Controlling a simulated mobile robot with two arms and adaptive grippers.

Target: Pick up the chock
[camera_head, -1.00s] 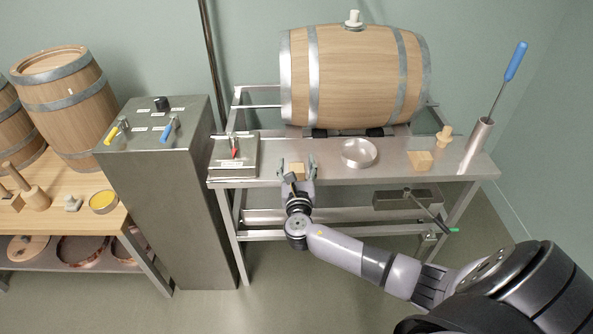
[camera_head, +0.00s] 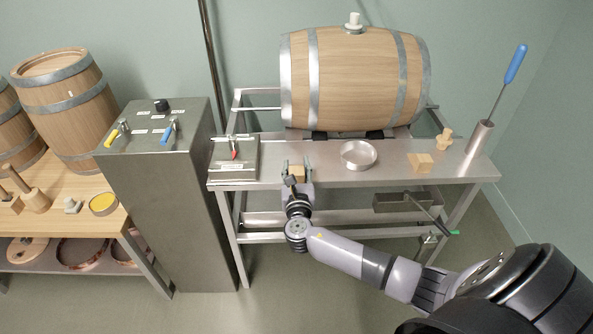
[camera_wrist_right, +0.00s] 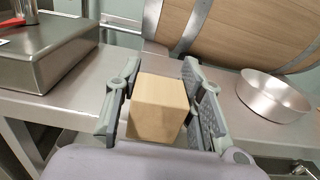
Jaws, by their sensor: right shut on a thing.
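A light wooden chock (camera_head: 297,173) is at the front edge of the steel bench top, left of the middle. My right gripper (camera_head: 297,170) is shut on it, with one finger on each side. In the right wrist view the chock (camera_wrist_right: 158,107) sits between the two grey fingers (camera_wrist_right: 160,105), its front face towards the camera. I cannot tell whether it still touches the bench. A second wooden block (camera_head: 420,163) lies on the bench to the right. My left gripper is not in view.
The steel bench (camera_head: 330,176) also carries a shallow round dish (camera_head: 359,155), a switch box (camera_head: 233,172), a wooden bung (camera_head: 444,139) and a tube (camera_head: 479,139) with a blue-handled tool. A barrel (camera_head: 355,80) lies behind. A steel cabinet (camera_head: 180,220) stands at left.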

